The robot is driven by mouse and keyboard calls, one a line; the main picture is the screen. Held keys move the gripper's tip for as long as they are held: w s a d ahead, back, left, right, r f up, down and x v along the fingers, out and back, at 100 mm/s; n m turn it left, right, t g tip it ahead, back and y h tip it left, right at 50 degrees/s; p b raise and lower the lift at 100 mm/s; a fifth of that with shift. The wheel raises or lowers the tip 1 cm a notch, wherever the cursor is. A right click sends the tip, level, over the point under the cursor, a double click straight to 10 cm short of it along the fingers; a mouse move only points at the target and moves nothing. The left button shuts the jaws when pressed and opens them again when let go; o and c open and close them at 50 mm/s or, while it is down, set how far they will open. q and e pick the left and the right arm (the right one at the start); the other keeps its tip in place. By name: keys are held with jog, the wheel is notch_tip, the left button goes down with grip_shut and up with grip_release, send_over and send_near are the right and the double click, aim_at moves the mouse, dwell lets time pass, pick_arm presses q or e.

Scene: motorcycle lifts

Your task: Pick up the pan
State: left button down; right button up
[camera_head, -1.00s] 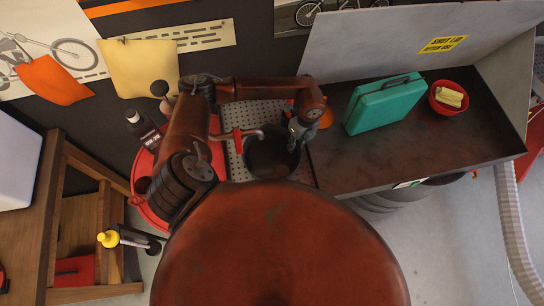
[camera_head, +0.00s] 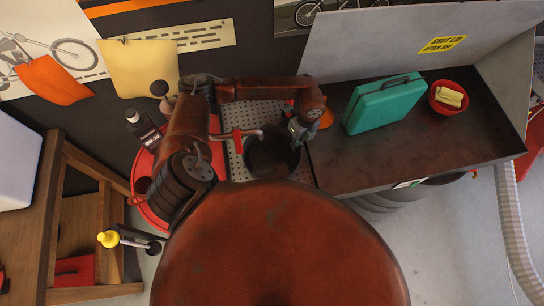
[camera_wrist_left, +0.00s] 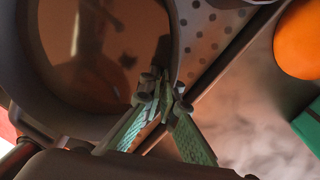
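The pan (camera_head: 272,157) is dark, round and deep. It sits on the perforated metal surface left of the dark bench, with its inside facing up. My left gripper (camera_head: 297,138) reaches down to its right rim. In the left wrist view, the pan (camera_wrist_left: 95,60) fills the upper left. There the left gripper's green-padded fingers (camera_wrist_left: 160,100) come together at the rim, one on the inner side and one on the outer side. They look shut on the rim, though the contact is partly hidden. My right gripper is not in view.
A teal case (camera_head: 385,105) and a red bowl (camera_head: 438,104) with a yellow item stand on the dark bench (camera_head: 425,145). An orange object (camera_head: 327,118) is close right of the left gripper. A dark bottle (camera_head: 140,125) stands on a round red surface at the left.

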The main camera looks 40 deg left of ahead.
pick_arm(q)
jog(key=shift+r, duration=0.3)
dwell(0.5)
jog(key=shift+r+b, duration=0.7)
jog(key=shift+r, duration=0.4)
jog(key=w+d+r+b, duration=0.4)
jog(key=w+d+r, duration=0.3)
jog(key=d+r, duration=0.3)
jog(key=shift+d+b, duration=0.3)
jog(key=shift+d, duration=0.35)
